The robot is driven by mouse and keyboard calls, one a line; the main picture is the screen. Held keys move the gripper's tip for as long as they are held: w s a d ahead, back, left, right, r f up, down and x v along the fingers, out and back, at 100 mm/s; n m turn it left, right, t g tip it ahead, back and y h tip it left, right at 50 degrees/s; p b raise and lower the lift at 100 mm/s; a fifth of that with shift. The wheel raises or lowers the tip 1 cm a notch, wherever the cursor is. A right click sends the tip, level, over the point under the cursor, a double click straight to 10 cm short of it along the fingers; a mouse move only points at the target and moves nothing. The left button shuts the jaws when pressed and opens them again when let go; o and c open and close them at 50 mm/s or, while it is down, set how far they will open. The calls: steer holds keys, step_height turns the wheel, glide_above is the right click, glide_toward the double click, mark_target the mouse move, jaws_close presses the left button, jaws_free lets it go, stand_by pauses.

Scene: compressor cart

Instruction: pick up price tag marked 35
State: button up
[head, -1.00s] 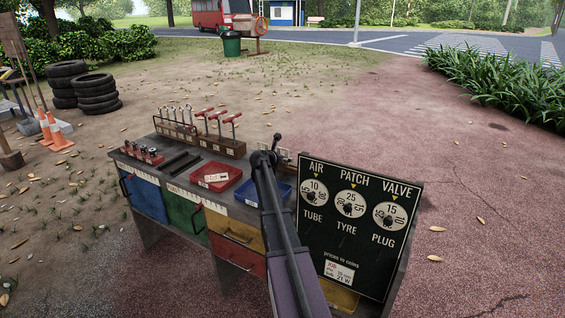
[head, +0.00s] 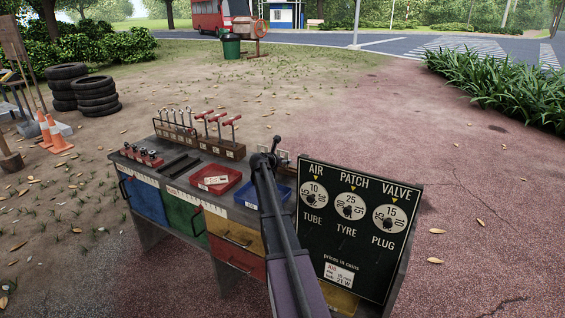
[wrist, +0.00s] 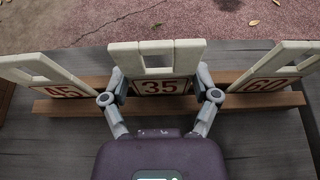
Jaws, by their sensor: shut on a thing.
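The price tag marked 35 (wrist: 160,87) stands upright in a wooden rack (wrist: 228,102), in the middle of the wrist view. It is a pale tag with a windowed top and red figures. My gripper (wrist: 161,79) is shut on it, one finger against each side edge. The tag's lower edge is at the rack, and I cannot tell whether it is lifted. The tag marked 45 (wrist: 62,91) stands to the left and the tag marked 60 (wrist: 266,86) to the right. In the head view my arm hides the gripper.
The cart top holds a red tray (head: 234,184), a blue tray (head: 240,199) and a rack of red-handled tools (head: 230,150). A black price board (head: 330,240) rises on the right, close beside my arm. Open ground lies behind the cart.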

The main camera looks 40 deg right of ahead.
steer(key=shift+r, duration=0.1)
step_height(320, 180, up, 3)
steer(key=p, duration=0.2)
steer(key=shift+f+p, duration=0.2)
steer(key=shift+p, duration=0.2)
steer(key=s+a, duration=0.3)
steer(key=s, duration=0.1)
steer(key=s+a+r+p, duration=0.1)
steer(key=s+a, duration=0.2)
steer(key=s, duration=0.1)
steer(key=s+a+r+p, duration=0.1)
steer(key=s+a, duration=0.2)
steer(key=s, duration=0.1)
steer(key=shift+s+a+r, duration=0.1)
steer(key=shift+s+a, duration=0.25)
steer(key=shift+r, duration=0.1)
